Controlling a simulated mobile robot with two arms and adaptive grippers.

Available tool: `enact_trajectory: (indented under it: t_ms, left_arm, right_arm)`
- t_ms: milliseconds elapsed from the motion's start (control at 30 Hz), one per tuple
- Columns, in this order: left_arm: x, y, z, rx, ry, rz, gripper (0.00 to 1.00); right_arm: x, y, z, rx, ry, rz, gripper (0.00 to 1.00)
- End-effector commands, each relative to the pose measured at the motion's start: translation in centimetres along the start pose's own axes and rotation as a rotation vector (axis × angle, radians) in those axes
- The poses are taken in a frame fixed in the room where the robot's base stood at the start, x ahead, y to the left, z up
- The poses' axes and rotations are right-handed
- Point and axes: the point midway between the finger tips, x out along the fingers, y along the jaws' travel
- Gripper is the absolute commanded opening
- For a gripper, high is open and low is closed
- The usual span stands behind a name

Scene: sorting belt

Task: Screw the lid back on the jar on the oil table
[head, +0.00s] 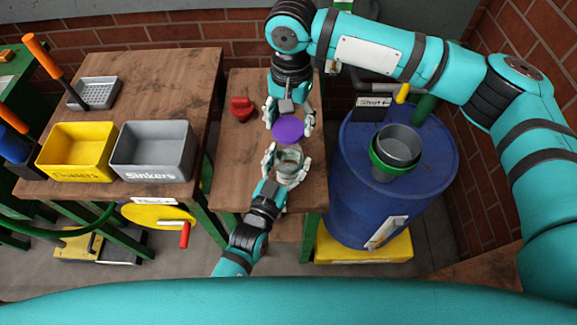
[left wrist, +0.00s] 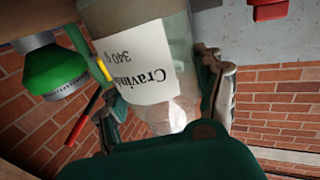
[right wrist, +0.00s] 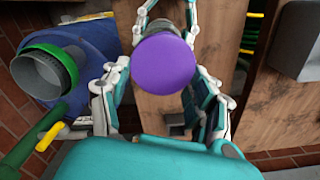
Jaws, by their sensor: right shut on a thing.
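The purple lid (head: 288,131) is between the fingers of my right gripper (head: 289,127), which is shut on it. In the right wrist view the lid (right wrist: 166,63) covers part of the jar behind it. The clear glass jar (head: 289,164) is on the oil table (head: 240,150), just nearer to me than the lid. The jar's mouth shows uncovered in the head view. My left gripper (head: 283,166) has its fingers around the jar. The left wrist view shows the labelled jar (left wrist: 140,60) between the fingers; whether they press on it is unclear.
A red object (head: 241,109) lies on the oil table, left of the right gripper. A blue drum (head: 350,190) with a green-rimmed funnel (head: 397,148) stands at the right. A yellow bin (head: 75,150) and a grey bin (head: 152,151) stand on the left table.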

Motion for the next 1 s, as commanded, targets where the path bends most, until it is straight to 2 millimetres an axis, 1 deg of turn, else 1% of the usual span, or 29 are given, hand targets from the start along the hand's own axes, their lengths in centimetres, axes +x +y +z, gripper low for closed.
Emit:
enact_trajectory:
  t_ms: [33,67,400,433,533,800,900,1000]
  left_arm:
    - [0.0,0.0,0.0,0.0,0.0,0.0,0.59]
    - [0.0,0.0,0.0,0.0,0.0,0.0,0.55]
    - [0.0,0.0,0.0,0.0,0.0,0.0,0.1]
    - [0.0,0.0,0.0,0.0,0.0,0.0,0.09]
    - [0.0,0.0,0.0,0.0,0.0,0.0,0.09]
    - [0.0,0.0,0.0,0.0,0.0,0.0,0.09]
    - [0.0,0.0,0.0,0.0,0.0,0.0,0.09]
    - [0.0,0.0,0.0,0.0,0.0,0.0,0.09]
  right_arm:
    - [0.0,0.0,0.0,0.0,0.0,0.0,0.53]
    - [0.0,0.0,0.0,0.0,0.0,0.0,0.53]
    - [0.0,0.0,0.0,0.0,0.0,0.0,0.53]
    - [0.0,0.0,0.0,0.0,0.0,0.0,0.53]
    - [0.5,0.0,0.0,0.0,-0.002,0.001,0.53]
    - [4.3,0.0,0.1,0.001,-0.003,0.002,0.53]
    - [4.9,0.0,0.1,0.0,-0.001,0.0,0.53]
    - [5.0,0.0,0.0,-0.001,0.0,0.0,0.53]
